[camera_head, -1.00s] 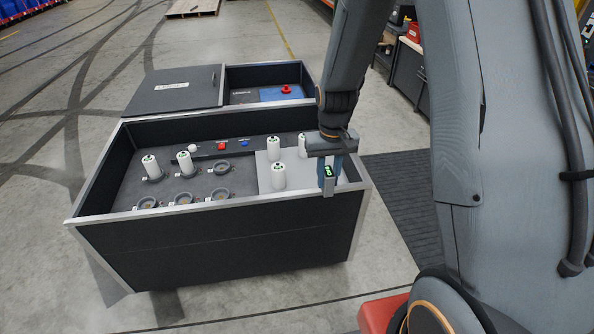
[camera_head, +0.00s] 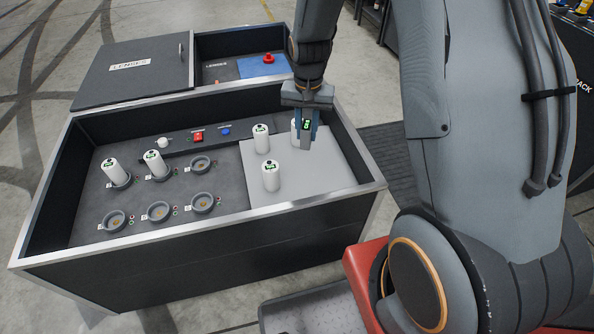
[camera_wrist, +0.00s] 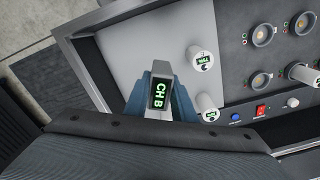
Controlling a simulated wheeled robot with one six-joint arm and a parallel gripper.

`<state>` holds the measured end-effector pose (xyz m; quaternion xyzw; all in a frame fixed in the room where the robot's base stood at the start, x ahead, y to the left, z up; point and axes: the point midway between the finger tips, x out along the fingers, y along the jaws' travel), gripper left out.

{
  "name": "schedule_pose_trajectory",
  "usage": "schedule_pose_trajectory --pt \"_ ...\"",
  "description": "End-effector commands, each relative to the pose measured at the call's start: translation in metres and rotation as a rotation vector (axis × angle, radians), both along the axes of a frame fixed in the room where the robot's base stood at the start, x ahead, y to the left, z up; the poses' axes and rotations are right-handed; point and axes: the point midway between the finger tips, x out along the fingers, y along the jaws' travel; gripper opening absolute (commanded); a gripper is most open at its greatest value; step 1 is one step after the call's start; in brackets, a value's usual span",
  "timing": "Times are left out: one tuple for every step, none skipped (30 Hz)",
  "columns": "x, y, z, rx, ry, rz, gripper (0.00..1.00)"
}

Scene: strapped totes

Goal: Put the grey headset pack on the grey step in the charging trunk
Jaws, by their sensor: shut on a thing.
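My gripper (camera_head: 307,122) is shut on the grey headset pack (camera_head: 304,142), which is upright with a green-lit label on a dark end. In the wrist view the pack (camera_wrist: 158,93) reads "CH B" between the bluish fingers. The charging trunk (camera_head: 215,225) is a black open box with a metal rim. The light grey step (camera_head: 318,176) fills its right part; it also shows in the wrist view (camera_wrist: 140,45). The pack is over the back right part of the step; I cannot tell whether its bottom touches.
Two more cylinders (camera_head: 155,163) stand in sockets at left. Several sockets (camera_head: 158,211) are empty. The step's front right is clear.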

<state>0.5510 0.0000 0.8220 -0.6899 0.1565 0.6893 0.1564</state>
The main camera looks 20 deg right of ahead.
Motion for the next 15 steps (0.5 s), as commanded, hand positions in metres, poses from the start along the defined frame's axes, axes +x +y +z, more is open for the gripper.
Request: schedule_pose_trajectory --pt "0.01 0.0 -0.021 0.001 0.001 -0.102 0.0" --pt "0.014 0.0 -0.029 0.001 0.001 -0.167 0.0" --pt "0.02 0.0 -0.038 0.001 0.001 -0.256 0.0" --pt "0.024 0.0 -0.045 0.001 0.001 -0.322 0.0" --pt "0.028 0.0 -0.052 0.001 0.001 -0.387 0.0" --pt "0.033 0.0 -0.062 0.0 0.001 -0.475 0.0" --pt "0.037 0.0 -0.068 0.0 0.001 -0.54 0.0" --pt "0.041 0.0 -0.075 0.0 0.001 -0.602 0.0" --pt "0.046 0.0 -0.083 0.0 0.001 -0.682 0.0" --pt "0.049 0.0 -0.089 0.0 0.001 -0.738 0.0" --pt "0.052 -0.001 -0.094 0.0 0.001 -0.792 0.0" --pt "0.056 -0.001 -0.1 0.0 0.001 -0.857 0.0" --pt "0.059 -0.001 -0.104 0.001 0.0 -0.903 0.0" --pt "0.061 -0.001 -0.108 0.001 0.0 -0.943 0.0" --pt "0.064 -0.002 -0.112 0.001 0.0 -0.991 0.0"
